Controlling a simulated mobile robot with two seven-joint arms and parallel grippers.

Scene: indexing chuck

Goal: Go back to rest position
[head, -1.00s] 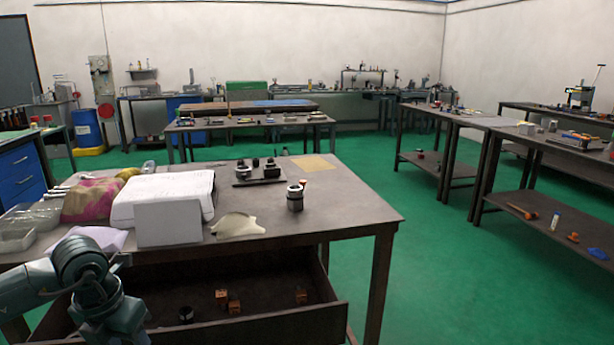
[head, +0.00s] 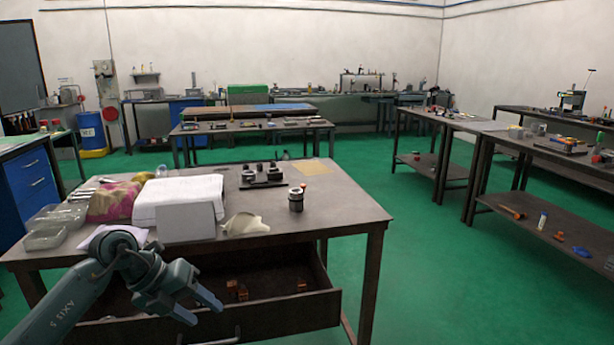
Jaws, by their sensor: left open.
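My left gripper (head: 203,308) is in the lower left of the head view, over the open drawer (head: 290,314) of the near table. Its fingers are apart, and nothing shows between them. The arm comes in from the lower left corner. My right gripper is not in view. On the near table (head: 340,207) stand a dark fixture plate (head: 262,184) with round black parts on it and a grey and black cylindrical part (head: 296,199).
A white block of paper (head: 178,196), a pink and yellow cloth (head: 115,201) and clear trays (head: 52,226) crowd the table's left side. Small orange-brown blocks (head: 237,290) lie in the drawer. The table's right front is bare. Green floor (head: 440,270) is free to the right.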

